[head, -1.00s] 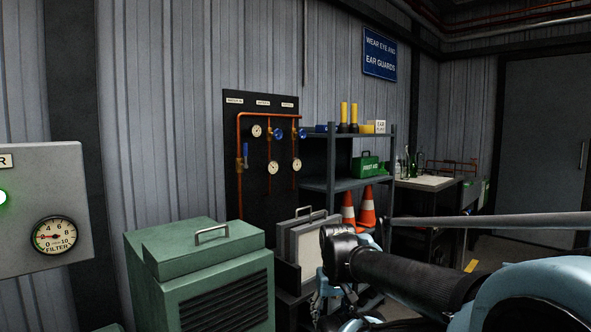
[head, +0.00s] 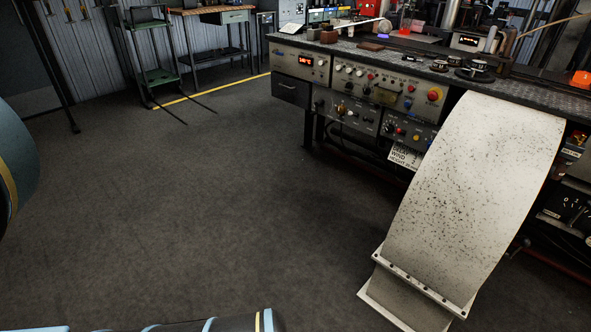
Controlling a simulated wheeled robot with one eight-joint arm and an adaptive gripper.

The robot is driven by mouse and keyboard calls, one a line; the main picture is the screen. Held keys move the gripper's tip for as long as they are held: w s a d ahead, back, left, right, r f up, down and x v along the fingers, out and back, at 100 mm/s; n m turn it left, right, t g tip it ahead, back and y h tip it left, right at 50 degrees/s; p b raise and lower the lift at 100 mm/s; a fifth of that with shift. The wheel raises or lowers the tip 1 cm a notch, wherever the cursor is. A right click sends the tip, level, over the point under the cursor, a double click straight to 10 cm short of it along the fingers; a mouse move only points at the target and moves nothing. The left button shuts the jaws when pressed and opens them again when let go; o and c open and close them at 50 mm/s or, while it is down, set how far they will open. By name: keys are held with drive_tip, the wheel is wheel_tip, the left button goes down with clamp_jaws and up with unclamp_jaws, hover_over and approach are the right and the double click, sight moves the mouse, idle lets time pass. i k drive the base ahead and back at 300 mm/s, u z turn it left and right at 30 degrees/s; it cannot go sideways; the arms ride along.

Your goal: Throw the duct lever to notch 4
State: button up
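I cannot make out the duct lever in the head view. A dark plate with white numbers (head: 577,204), starting 0 and 1, is cut off at the right edge; I cannot tell whether it belongs to the lever. Blue-grey and black parts of my own arm show at the left edge and along the bottom edge. My gripper is not in view.
A long bench (head: 345,46) with control panels (head: 390,84) runs along the upper right. A wide speckled pale chute (head: 470,185) slopes from it to the floor. A green cart (head: 158,76) and wooden-topped table (head: 207,10) stand behind. The middle floor (head: 210,190) is clear.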

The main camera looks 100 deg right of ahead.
sight(526, 242)
drive_tip(key=k, duration=1.65)
drive_tip(key=z, duration=4.05)
drive_tip(key=k, duration=1.4)
drive_tip(key=z, duration=0.2)
